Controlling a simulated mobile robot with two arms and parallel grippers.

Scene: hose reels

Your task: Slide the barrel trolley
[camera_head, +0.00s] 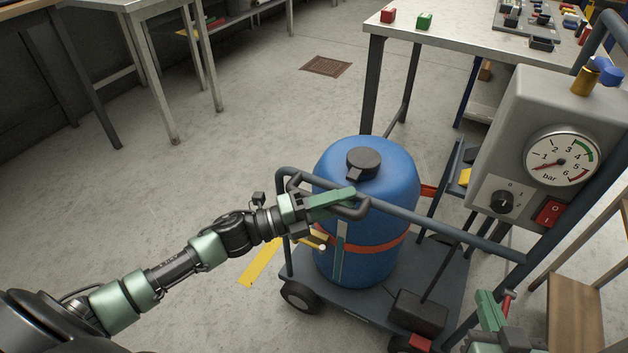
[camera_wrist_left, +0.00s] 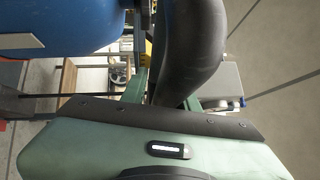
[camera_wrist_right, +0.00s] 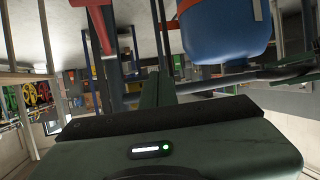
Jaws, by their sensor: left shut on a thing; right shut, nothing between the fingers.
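The barrel trolley (camera_head: 450,270) is a dark grey wheeled platform with a tubular frame. It carries a blue barrel (camera_head: 370,190) with a black cap and a red strap. The barrel (camera_wrist_right: 225,30) also shows there.
A grey control box (camera_head: 545,130) with a pressure gauge and red switch stands at the right. A metal table (camera_head: 455,45) with small blocks stands behind the barrel. A yellow floor mark (camera_head: 262,263) lies left of the trolley.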

